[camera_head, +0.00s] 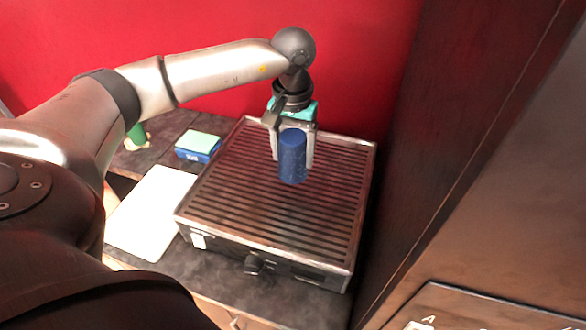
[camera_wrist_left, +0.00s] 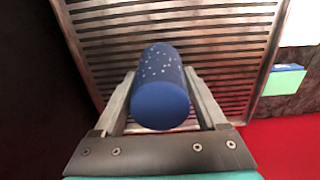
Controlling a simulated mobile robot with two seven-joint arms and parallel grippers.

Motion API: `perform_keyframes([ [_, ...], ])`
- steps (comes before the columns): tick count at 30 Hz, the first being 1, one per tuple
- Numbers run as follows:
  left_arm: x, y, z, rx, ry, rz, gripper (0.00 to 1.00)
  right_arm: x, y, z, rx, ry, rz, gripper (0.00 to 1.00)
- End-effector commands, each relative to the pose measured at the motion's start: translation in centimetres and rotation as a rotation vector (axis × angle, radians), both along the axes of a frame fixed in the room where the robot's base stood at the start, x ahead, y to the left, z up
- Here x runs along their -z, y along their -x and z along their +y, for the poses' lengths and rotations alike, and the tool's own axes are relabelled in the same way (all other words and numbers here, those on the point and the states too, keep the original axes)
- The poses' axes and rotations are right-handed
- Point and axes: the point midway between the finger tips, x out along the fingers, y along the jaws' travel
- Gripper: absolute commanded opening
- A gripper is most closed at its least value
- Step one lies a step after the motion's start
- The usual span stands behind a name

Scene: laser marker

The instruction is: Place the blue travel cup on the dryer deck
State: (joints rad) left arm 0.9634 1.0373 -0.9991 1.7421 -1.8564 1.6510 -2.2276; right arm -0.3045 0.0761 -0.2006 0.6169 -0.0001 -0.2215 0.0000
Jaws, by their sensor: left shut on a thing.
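The blue travel cup (camera_head: 292,158) is a dark blue cylinder, upright over the ribbed deck of the dryer in the head view. My left gripper (camera_head: 293,160) is shut on it, with one finger on each side. In the left wrist view the cup (camera_wrist_left: 160,90) with pale specks lies between the fingers of the gripper (camera_wrist_left: 162,95). The dryer deck (camera_head: 240,200) is a slatted metal top with a raised rim; its slats also show in the left wrist view (camera_wrist_left: 225,60). I cannot tell whether the cup's base touches the slats. My right gripper is not in view.
A white board (camera_head: 150,212) lies left of the dryer. A blue box with a pale green top (camera_head: 198,146) and a green object (camera_head: 137,134) stand behind it. A red wall (camera_head: 200,25) is at the back, and a dark panel (camera_head: 450,110) rises close on the right.

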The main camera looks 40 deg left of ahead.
Motion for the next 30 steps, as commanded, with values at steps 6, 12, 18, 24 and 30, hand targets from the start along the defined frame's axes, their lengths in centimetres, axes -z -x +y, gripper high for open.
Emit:
perform_keyframes([
  [6, 2.0, 0.0, 0.0, 0.001, 0.001, 0.001, 0.1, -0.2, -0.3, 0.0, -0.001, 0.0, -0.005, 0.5],
  [12, 5.0, 0.0, 0.0, -0.002, 0.002, 0.003, 0.1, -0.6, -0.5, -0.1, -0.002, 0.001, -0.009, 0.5],
  [18, 5.9, -0.1, 0.0, 0.001, 0.0, -0.002, 0.1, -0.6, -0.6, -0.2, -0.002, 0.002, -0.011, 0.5],
  [24, 6.0, -0.1, 0.0, 0.0, 0.001, -0.001, 0.1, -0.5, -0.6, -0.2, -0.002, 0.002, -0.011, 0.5],
  [30, 6.2, 0.0, 0.0, 0.0, 0.0, 0.0, 0.88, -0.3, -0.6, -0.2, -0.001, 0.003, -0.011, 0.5],
])
